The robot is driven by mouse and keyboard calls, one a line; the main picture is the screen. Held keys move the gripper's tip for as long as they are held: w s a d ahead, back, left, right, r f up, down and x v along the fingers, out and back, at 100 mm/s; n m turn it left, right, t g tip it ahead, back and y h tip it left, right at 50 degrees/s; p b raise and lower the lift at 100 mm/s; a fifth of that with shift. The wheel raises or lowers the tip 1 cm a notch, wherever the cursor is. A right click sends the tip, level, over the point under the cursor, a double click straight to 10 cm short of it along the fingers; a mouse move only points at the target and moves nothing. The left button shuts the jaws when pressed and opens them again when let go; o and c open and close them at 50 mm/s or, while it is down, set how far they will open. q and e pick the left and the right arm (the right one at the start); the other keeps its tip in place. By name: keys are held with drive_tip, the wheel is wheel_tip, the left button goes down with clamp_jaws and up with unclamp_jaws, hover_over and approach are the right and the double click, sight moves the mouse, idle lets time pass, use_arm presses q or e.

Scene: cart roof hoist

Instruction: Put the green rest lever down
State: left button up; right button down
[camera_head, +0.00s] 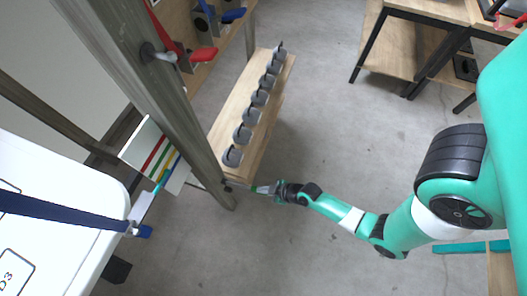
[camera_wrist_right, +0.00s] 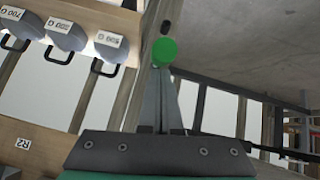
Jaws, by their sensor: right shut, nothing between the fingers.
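The green rest lever shows its round green knob (camera_wrist_right: 164,51) end-on in the right wrist view, just past my fingertips. In the head view it is a small green bit (camera_head: 254,188) beside the grey post. My right gripper (camera_head: 264,189) is shut and empty, with its fingertips at the knob. In the right wrist view the closed fingers (camera_wrist_right: 161,82) point straight at the knob. I cannot tell whether they touch it. The lever's arm is mostly hidden behind the knob and fingers. My left gripper is in neither view.
A grey post (camera_head: 150,80) stands left of the lever. A wooden bench (camera_head: 228,120) with several grey weights is behind it. A red handle (camera_head: 203,54) and a striped card (camera_head: 150,150) are near the post. A white cart roof (camera_head: 60,175) fills the lower left. Floor below my right arm is clear.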

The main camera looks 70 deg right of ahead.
drive_tip(key=shift+s+a+f, duration=0.1)
drive_tip(key=shift+s+f, duration=0.25)
drive_tip(key=shift+f, duration=0.15)
drive_tip(key=r+p, duration=0.3)
drive_tip(key=w+r+p, duration=0.1)
drive_tip(key=r+p, duration=0.1)
drive_tip(key=shift+a+r, duration=0.25)
drive_tip(key=shift+a, duration=0.1)
drive_tip(key=s+r, duration=0.4)
drive_tip(key=s, duration=0.3)
drive_tip(key=shift+s+a+r, duration=0.2)
drive_tip(key=shift+a+r, duration=0.1)
drive_tip(key=shift+a, duration=0.1)
